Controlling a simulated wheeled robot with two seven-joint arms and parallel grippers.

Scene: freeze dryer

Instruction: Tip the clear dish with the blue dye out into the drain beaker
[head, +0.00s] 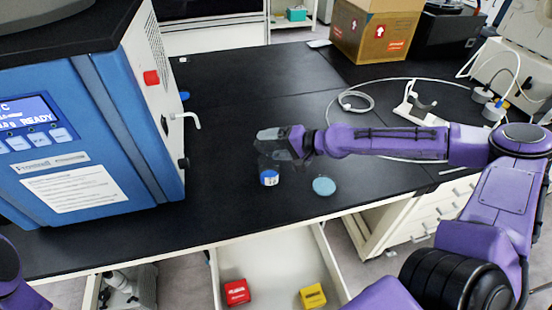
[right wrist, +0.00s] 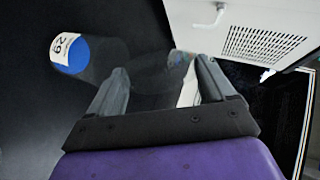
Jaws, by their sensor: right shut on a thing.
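My right gripper (head: 283,143) is above the black bench, to the right of the blue machine. In the right wrist view its fingers (right wrist: 165,88) are shut on a faint see-through thing (right wrist: 180,66), which looks like the clear dish. A small blue patch shows at its far end; I cannot tell its full outline or contents. Just below the gripper in the head view is a small blue thing with a white label (head: 269,178). The right wrist view shows it as a blue round end with a label (right wrist: 74,52), beside the left finger. I cannot pick out the drain beaker for sure. My left gripper is out of view.
A pale teal disc (head: 324,186) lies on the bench (head: 225,215) near its front edge. The blue freeze dryer (head: 85,140) stands at left. An open drawer below holds a red box (head: 236,292) and a yellow box (head: 313,295). A cable and white stand (head: 414,108) lie at right.

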